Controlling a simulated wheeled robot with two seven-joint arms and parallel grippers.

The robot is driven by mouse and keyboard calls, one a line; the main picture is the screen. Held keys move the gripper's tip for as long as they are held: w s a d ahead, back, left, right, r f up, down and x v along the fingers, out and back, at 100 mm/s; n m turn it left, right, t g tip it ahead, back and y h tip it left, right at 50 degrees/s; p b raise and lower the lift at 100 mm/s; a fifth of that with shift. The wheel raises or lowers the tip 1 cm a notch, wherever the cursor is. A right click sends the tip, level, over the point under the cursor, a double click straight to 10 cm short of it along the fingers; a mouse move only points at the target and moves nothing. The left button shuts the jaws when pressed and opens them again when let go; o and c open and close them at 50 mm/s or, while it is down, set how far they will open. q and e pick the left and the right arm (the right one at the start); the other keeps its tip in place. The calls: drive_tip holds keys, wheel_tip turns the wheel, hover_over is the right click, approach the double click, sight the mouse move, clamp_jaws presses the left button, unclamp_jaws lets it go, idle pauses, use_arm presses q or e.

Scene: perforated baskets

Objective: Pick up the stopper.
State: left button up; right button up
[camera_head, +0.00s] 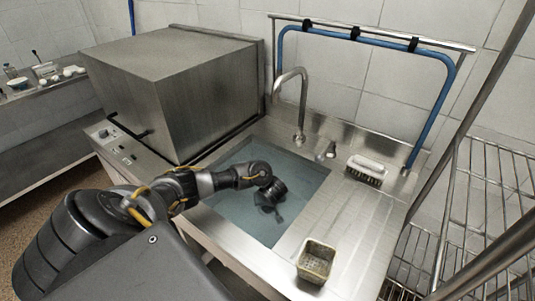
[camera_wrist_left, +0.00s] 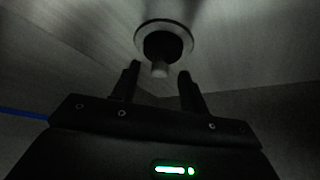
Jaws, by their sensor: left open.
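The stopper (camera_wrist_left: 160,47) shows in the left wrist view as a dark round plug with a paler knob, inside a light drain ring (camera_wrist_left: 140,38). In the head view the stopper is hidden. My left gripper (camera_head: 269,208) reaches down into the sink (camera_head: 312,175), which holds bluish water. In the left wrist view the left gripper (camera_wrist_left: 159,71) is open, with one finger on each side of the knob's line. The knob appears at the level of the fingertips; I cannot tell whether it lies between them or just beyond. My right gripper is not in view.
A faucet (camera_head: 301,110) and a small tap (camera_head: 326,150) stand behind the sink. A brush (camera_head: 367,170) and a small square container (camera_head: 316,261) lie on the right counter. A large steel box (camera_head: 180,85) stands left, and a wire rack (camera_head: 480,200) right.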

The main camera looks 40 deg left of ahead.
use_arm(q)
drive_tip(key=shift+x, duration=1)
drive_tip(key=shift+r, duration=0.1)
clamp_jaws()
